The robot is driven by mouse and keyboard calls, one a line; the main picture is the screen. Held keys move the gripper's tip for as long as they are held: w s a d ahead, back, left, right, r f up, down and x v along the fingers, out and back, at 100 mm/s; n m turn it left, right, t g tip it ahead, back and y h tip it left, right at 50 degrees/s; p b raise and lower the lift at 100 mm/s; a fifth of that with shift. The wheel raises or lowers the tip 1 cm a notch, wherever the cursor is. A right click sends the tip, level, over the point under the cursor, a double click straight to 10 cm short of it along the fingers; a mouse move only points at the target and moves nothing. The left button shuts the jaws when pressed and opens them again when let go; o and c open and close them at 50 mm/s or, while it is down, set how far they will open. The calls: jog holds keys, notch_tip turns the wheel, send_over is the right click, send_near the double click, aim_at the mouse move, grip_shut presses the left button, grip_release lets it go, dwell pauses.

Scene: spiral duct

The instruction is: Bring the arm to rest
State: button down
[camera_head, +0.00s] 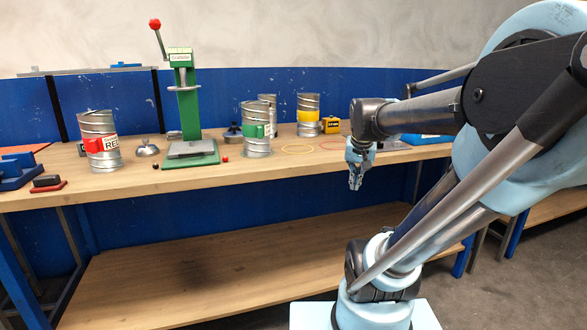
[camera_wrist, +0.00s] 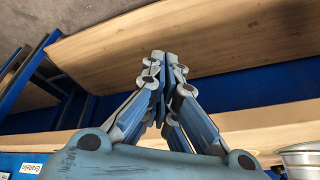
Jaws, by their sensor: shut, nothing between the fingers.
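My arm (camera_head: 490,110) reaches in from the right in the head view, bent, with its end hanging down near the front edge of the workbench (camera_head: 230,181). My gripper (camera_head: 355,184) points down just in front of that edge and touches nothing. In the wrist view my gripper (camera_wrist: 161,62) has its fingertips together with nothing between them. Behind them the wrist view shows wooden boards and a blue panel.
Spiral duct pieces with red (camera_head: 100,143), green (camera_head: 255,130) and yellow (camera_head: 308,116) labels stand on the bench. A green press (camera_head: 188,110) with a red knob stands between them. A lower wooden shelf (camera_head: 200,265) runs beneath. Bare bench lies along the front.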

jog(key=s+f+n+g, duration=0.2)
jog(key=s+f+n, duration=0.1)
jog(key=s+f, duration=0.9)
jog(key=s, duration=0.3)
jog(key=shift+a+f, duration=0.35)
jog(key=shift+w+f, duration=0.2)
jog(key=shift+w, duration=0.3)
